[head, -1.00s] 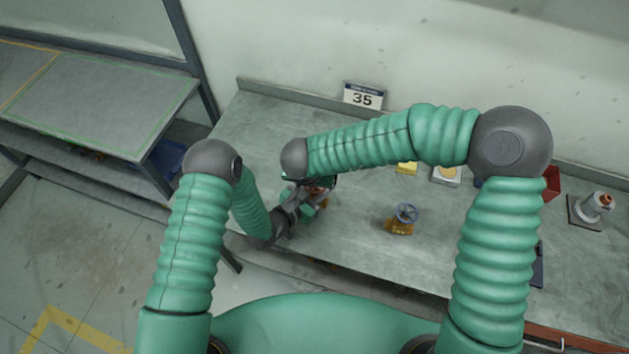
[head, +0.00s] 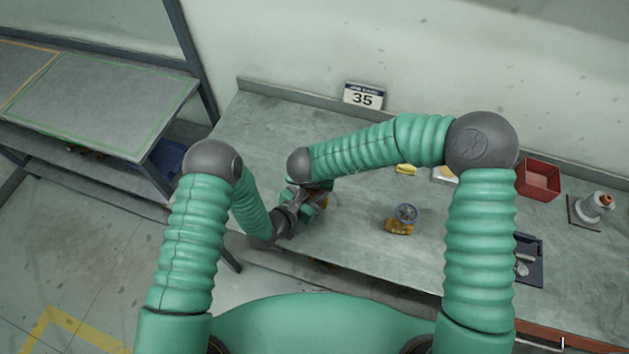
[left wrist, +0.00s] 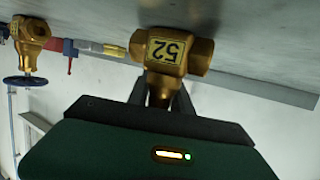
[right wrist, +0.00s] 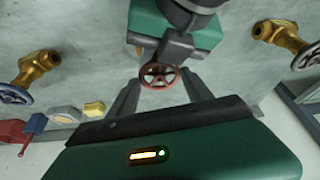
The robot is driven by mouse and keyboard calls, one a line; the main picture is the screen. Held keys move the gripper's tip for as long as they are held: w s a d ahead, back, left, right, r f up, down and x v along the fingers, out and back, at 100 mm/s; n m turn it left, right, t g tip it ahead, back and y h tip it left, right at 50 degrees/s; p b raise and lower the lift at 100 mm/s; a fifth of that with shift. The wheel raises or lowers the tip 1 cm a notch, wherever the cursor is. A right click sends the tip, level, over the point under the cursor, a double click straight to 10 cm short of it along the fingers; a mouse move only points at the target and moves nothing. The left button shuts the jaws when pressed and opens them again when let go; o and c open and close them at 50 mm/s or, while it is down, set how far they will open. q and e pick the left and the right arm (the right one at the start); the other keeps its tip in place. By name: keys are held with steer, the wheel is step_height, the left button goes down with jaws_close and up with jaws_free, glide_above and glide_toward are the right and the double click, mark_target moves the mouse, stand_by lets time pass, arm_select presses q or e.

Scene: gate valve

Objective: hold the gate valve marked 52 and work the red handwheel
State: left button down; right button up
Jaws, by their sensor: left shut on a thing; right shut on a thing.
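The gate valve marked 52 (left wrist: 168,52) is a gold body with a yellow number plate, upside down in the left wrist view. My left gripper (left wrist: 160,92) is shut on its neck. The red handwheel (right wrist: 158,76) shows in the right wrist view between the fingers of my right gripper (right wrist: 158,88), which is shut on it. My left gripper (right wrist: 175,45) is just beyond the wheel there. In the head view the valve is mostly hidden by my grippers, low over the bench's front left.
A gold valve with a blue wheel (head: 400,222) stands on the grey bench (head: 350,240). A red bin (head: 538,180), a dark tray (head: 528,262) and a grey fitting on a plate (head: 592,208) are at right. A sign reading 35 (head: 363,96) stands at the back.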

steer(key=shift+c, duration=1.2)
steer(key=shift+m, duration=0.3)
steer(key=m, duration=0.1)
steer(key=m+h, duration=0.1)
steer(key=m, duration=0.1)
steer(key=m+g, duration=0.1)
steer(key=m, duration=0.1)
steer(key=shift+w+a+h, duration=0.1)
steer(key=shift+a+h, duration=0.2)
steer(key=shift+h, duration=0.1)
steer(key=m, duration=0.2)
steer(key=m+g+h, duration=0.1)
steer(key=m, duration=0.1)
steer(key=shift+w+a+m, duration=0.15)
steer(key=shift+m, duration=0.25)
steer(key=shift+g, duration=0.3)
steer(key=o, duration=1.4)
steer(key=shift+c, duration=0.2)
